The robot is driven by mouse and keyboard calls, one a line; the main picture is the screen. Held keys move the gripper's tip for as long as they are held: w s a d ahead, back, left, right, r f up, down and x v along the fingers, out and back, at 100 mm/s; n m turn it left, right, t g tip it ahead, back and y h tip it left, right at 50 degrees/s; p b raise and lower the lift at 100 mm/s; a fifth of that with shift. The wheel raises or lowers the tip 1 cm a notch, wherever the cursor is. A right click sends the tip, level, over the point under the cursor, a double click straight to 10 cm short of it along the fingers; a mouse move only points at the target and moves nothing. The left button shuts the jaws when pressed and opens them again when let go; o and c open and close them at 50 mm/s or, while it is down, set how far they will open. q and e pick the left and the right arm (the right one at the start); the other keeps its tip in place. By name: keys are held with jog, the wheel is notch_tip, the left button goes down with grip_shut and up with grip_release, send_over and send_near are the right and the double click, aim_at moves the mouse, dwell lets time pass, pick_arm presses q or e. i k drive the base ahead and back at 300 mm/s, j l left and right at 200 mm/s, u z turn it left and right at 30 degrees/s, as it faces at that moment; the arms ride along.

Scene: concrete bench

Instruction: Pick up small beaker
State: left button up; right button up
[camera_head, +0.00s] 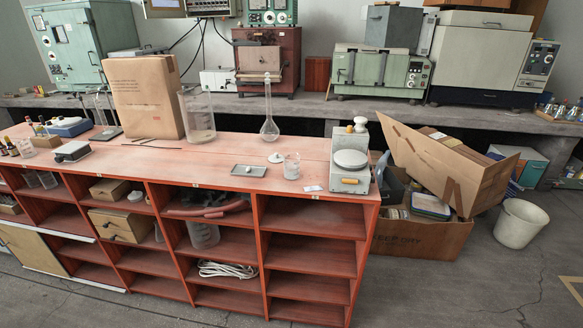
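A small clear beaker (292,167) stands upright on the red wooden bench top (215,165), near its front edge. A white round lid-like piece (276,158) lies just left of it, and a balance with a round pan (350,160) stands to its right. A larger glass beaker (198,115) stands farther back on the left. Neither of my grippers shows in the head view.
A long-necked flask (269,112) stands behind the small beaker. A small grey tray (248,170) lies to its left, and a small white card (312,188) lies in front. A tall cardboard box (143,97) stands at the back left. Open cardboard boxes (425,237) sit on the floor at right.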

aim_at(292, 167)
jog(key=i+l+u, duration=0.2)
jog(key=i+l, duration=0.15)
jog(key=l, duration=0.3)
jog(key=i+l+u, duration=0.15)
jog(key=l, duration=0.2)
jog(key=i+l+u, duration=0.1)
jog(key=l, duration=0.25)
jog(key=i+l+u, duration=0.1)
jog(key=l, duration=0.3)
jog(key=i+l+u, duration=0.1)
jog(key=l, duration=0.3)
jog(key=i+l+u, duration=0.1)
jog(key=l, duration=0.3)
jog(key=i, duration=0.1)
